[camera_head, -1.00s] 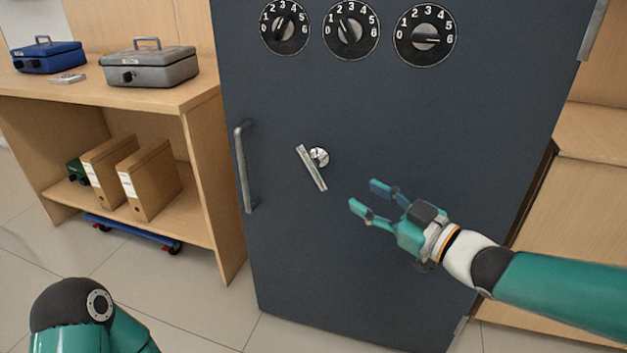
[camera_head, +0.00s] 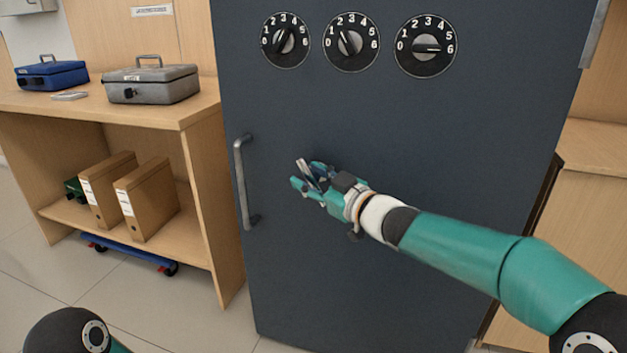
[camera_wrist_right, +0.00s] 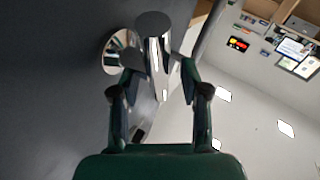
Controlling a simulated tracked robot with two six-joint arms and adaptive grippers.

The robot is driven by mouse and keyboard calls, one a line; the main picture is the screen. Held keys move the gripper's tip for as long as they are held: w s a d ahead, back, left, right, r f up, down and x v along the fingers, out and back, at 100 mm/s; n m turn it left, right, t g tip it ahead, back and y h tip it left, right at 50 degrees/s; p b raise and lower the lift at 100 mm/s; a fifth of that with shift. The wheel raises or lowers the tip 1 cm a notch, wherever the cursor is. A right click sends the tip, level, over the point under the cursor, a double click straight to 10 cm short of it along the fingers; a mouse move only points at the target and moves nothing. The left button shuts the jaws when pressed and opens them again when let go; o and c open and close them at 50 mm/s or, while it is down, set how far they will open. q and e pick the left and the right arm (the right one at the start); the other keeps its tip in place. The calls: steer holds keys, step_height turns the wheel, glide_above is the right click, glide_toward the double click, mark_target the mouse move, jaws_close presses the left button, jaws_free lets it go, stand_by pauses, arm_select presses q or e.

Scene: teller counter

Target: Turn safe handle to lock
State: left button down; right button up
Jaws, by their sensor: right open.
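The safe (camera_head: 400,130) is a dark blue-grey upright door with a silver lever handle (camera_head: 304,167) at its middle. In the head view the handle is partly hidden by my right gripper (camera_head: 307,178). In the right wrist view the shiny handle bar (camera_wrist_right: 155,50) lies between the two open fingers of my right gripper (camera_wrist_right: 160,95), beside the handle's round base (camera_wrist_right: 116,52). I cannot tell whether a finger touches the bar. Of my left arm only a dark, teal-edged link shows at the lower left; its gripper is out of view.
Several numbered dials, the left one (camera_head: 286,41) among them, sit above the handle. A vertical pull bar (camera_head: 243,182) is to its left. A wooden shelf (camera_head: 150,115) at left carries a grey cash box (camera_head: 152,84), a blue cash box (camera_head: 52,73) and binders (camera_head: 148,200).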

steer(key=shift+w+a, duration=0.15)
steer(key=shift+w, duration=0.05)
